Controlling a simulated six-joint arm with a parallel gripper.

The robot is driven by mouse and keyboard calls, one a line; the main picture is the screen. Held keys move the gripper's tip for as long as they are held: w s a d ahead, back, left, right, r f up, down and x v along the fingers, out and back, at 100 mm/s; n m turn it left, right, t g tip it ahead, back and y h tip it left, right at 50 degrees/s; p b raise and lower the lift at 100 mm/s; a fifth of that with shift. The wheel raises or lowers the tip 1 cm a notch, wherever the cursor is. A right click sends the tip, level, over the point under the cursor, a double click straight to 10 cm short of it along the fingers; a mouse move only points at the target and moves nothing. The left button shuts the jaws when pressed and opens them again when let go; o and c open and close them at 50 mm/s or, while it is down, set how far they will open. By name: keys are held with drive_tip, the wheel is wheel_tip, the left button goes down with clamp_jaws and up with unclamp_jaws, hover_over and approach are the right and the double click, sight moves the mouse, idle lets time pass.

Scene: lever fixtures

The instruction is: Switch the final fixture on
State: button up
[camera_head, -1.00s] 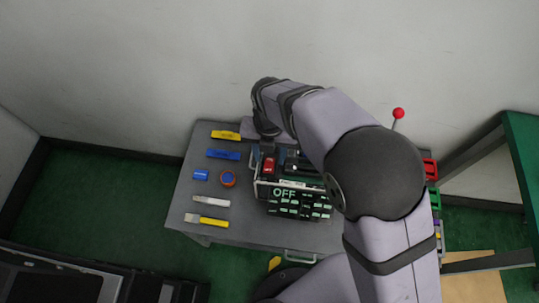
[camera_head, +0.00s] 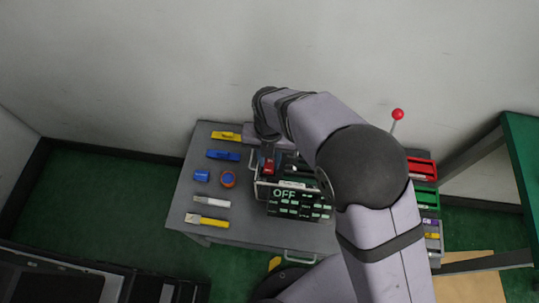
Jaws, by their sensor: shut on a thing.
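A dark panel fixture (camera_head: 297,206) with an "OFF" label and rows of pale green labels stands on the grey table. A small red lever handle (camera_head: 268,168) is at its upper left. My gripper (camera_head: 267,149) points down at that handle and is shut on it; the fingertips are small and dark, so the exact grip is hard to see. A separate lever with a red ball knob (camera_head: 397,114) stands tilted behind my arm, and its base is hidden. My arm covers the right part of the panel.
Red, green and grey bins (camera_head: 424,199) stand at the right. A wall is behind.

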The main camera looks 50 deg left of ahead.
drive_tip(key=shift+w+a+h+p, duration=0.2)
drive_tip(key=shift+h+p, duration=0.1)
drive_tip(key=shift+p, duration=0.1)
drive_tip(key=shift+w+a+f+g+h, duration=0.1)
drive_tip(key=shift+w+a+g+h, duration=0.05)
drive_tip(key=shift+g+h, duration=0.7)
drive_tip(key=o, duration=1.1)
drive_tip(key=shift+c, duration=0.2)
drive_tip(key=b+v, duration=0.1)
drive_tip(key=v, duration=0.6)
drive_tip(key=shift+r+b, duration=0.25)
drive_tip(key=shift+b, duration=0.05)
drive_tip(key=shift+w, duration=0.15)
